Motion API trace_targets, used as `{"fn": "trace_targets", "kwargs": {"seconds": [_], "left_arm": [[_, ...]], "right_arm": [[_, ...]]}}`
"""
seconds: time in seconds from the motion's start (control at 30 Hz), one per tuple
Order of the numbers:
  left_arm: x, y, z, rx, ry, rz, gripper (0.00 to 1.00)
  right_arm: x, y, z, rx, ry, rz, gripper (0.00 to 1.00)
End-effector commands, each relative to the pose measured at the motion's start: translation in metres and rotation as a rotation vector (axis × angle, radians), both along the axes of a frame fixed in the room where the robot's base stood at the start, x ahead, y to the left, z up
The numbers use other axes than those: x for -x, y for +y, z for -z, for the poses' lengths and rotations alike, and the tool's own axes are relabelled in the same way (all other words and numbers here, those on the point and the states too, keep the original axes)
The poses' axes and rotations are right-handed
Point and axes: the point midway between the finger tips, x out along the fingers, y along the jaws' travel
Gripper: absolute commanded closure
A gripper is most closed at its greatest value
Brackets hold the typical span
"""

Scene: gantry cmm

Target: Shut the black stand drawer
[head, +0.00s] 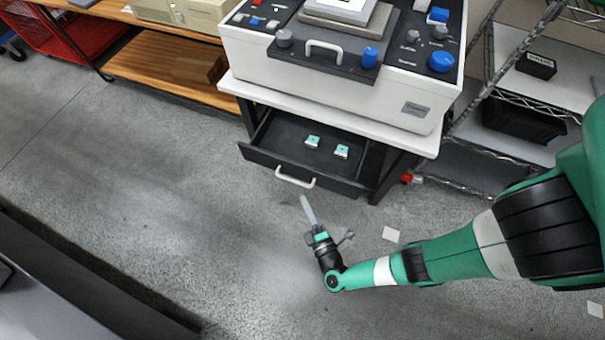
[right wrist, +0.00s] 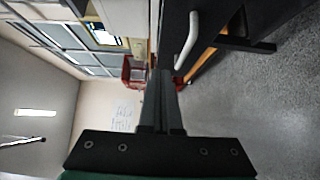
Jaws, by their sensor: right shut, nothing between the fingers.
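The black stand drawer (head: 300,170) is pulled out from under the white machine, with a pale bar handle (head: 295,177) on its front. Two small teal-and-white items (head: 313,141) lie inside it. My right gripper (head: 306,208) is shut and empty, just in front of the drawer front and near the handle, apart from it as far as I can tell. In the right wrist view the shut fingers (right wrist: 161,105) point forward, with the handle (right wrist: 187,40) and dark drawer front (right wrist: 225,20) above and to the right. My left gripper is not in view.
The white machine (head: 400,106) with blue knobs stands on the stand's white top (head: 330,122). A wooden shelf (head: 165,68) is at the left, a wire rack (head: 520,100) at the right. The grey floor (head: 150,190) in front is mostly clear.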

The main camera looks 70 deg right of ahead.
Motion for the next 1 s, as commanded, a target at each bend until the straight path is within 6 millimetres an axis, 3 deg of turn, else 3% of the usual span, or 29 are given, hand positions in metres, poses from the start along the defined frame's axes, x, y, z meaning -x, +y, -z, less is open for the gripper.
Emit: {"fn": "trace_targets", "kwargs": {"seconds": [0.3, 0.5, 1.0], "left_arm": [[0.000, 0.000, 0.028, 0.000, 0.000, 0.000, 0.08], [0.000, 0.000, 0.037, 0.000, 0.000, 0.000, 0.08], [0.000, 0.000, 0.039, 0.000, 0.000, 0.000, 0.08]], "right_arm": [[-0.045, -0.049, 0.004, 0.001, -0.003, 0.009, 1.00], [-0.044, -0.077, 0.002, 0.001, -0.001, 0.005, 1.00], [-0.045, -0.085, -0.001, 0.001, 0.000, -0.001, 1.00]]}}
